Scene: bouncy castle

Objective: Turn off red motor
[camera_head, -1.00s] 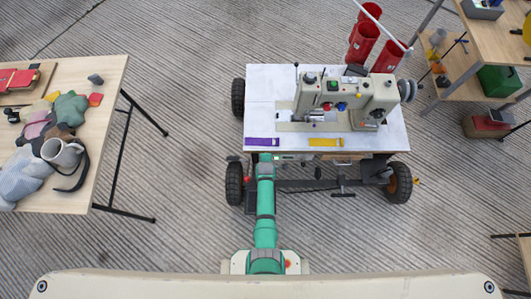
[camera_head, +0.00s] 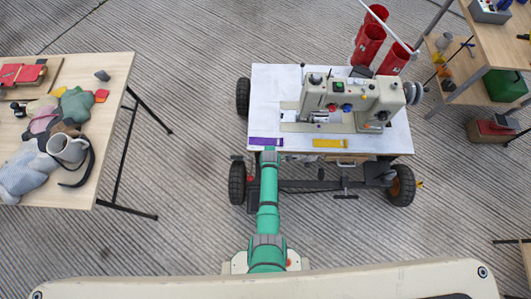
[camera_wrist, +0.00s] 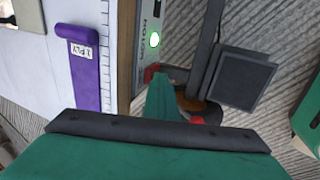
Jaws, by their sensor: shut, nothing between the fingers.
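The motor switch box (camera_wrist: 143,25) shows in the wrist view as a light strip marked MOTOR, with a lit green button (camera_wrist: 153,40). A small red part (camera_wrist: 150,72) sits at the box's lower end and looks like the red button; I cannot tell for sure. My gripper (camera_wrist: 162,88) is green and shut, empty, with its tip close to the red part. Whether they touch is unclear. In the head view my gripper (camera_head: 269,153) is at the front edge of the sewing table (camera_head: 262,100), and the switch box is mostly hidden there.
A sewing machine (camera_head: 345,98) stands on the table. A purple strip (camera_head: 266,141) and a yellow strip (camera_head: 329,143) lie along its front edge. Black wheels and a frame (camera_head: 330,184) are below. A cluttered wooden table (camera_head: 115,80) stands left, with open floor between.

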